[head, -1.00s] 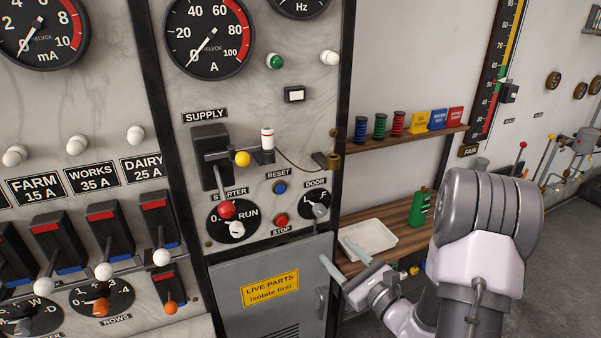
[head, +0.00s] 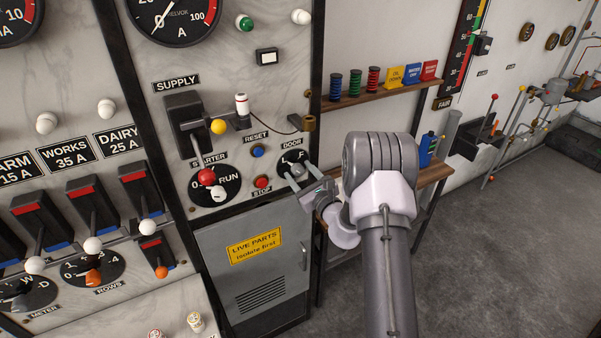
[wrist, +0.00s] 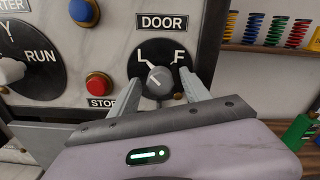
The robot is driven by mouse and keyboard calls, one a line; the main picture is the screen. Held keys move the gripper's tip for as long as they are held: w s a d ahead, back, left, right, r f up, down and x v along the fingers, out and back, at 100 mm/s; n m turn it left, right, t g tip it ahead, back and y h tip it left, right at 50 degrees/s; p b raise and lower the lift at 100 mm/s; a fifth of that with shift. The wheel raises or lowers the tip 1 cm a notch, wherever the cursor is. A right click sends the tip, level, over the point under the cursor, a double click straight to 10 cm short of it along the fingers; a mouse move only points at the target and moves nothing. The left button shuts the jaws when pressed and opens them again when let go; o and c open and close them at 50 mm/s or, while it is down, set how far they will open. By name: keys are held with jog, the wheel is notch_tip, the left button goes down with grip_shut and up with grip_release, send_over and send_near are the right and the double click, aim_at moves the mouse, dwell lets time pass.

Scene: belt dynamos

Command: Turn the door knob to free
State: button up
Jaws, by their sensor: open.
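The door knob (wrist: 160,82) is a small grey knob on a round black dial (wrist: 150,58) marked L and F, under the DOOR label. In the wrist view its pale pointer mark leans to the upper left, toward L. My gripper (wrist: 159,74) is open, with one finger on each side of the knob. I cannot tell whether either finger touches it. In the head view my gripper (head: 307,183) is at the DOOR dial (head: 293,158) and partly covers the knob.
The grey cabinet door (head: 258,270) is below. A shelf with coloured spools (head: 354,83) is to the right.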

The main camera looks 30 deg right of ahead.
grip_shut()
jog(key=shift+m, duration=0.3)
jog(key=m, duration=0.3)
jog(key=shift+r+m, duration=0.1)
jog(key=shift+m, duration=0.2)
jog(key=m+p, duration=0.1)
jog(key=m, duration=0.3)
jog(key=shift+m, duration=0.3)
jog(key=m+p, duration=0.1)
jog(key=m, duration=0.3)
jog(key=shift+p, duration=0.4)
jog(key=shift+m+p, duration=0.65)
jog(key=shift+m, duration=1.85)
